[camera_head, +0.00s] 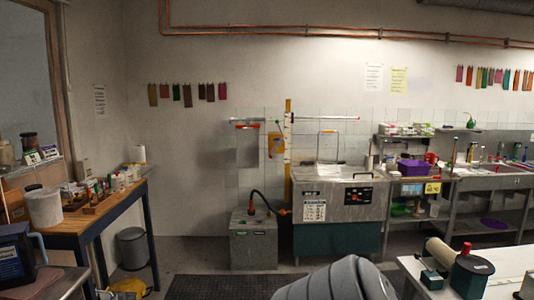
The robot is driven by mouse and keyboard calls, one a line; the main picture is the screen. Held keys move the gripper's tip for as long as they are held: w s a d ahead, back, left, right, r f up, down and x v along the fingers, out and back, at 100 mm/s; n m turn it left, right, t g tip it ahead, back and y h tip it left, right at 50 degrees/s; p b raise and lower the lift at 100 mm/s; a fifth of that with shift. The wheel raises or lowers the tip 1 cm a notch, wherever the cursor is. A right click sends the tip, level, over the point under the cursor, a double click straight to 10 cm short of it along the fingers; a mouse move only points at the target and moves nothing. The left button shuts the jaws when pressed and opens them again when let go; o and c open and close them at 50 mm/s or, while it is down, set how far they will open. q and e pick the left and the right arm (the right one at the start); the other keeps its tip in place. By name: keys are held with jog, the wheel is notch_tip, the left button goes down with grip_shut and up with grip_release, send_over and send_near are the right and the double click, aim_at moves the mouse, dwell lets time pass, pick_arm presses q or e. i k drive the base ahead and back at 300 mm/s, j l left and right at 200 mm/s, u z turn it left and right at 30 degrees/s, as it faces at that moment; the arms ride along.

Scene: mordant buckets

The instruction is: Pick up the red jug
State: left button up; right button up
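A small red vessel (431,158), which looks like the red jug, stands on the steel bench at the right, just behind and to the right of a purple basin (411,168). It is far off and small, so its handle and spout are unclear. Its lower part is partly hidden by things around it. Neither of my grippers shows in the head view.
A steel tank unit (340,205) stands left of that bench, with a grey box unit (253,240) beside it. A white-topped table (510,262) is at the front right, and a wooden table (85,222) at the left. Dark floor mats lie between.

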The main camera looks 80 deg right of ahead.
aim_at(429, 158)
jog(key=z, duration=3.7)
jog(key=i+j+u, duration=0.35)
jog(key=i+u, duration=0.35)
jog(key=i, duration=0.25)
jog(key=i+u, duration=0.35)
jog(key=i, duration=1.8)
jog(key=i+z, duration=0.25)
jog(key=i, duration=0.25)
jog(key=i+j+z, duration=0.2)
jog(key=i, duration=0.25)
jog(key=i+j+z, duration=0.1)
jog(key=i+z, duration=0.15)
jog(key=i, duration=0.25)
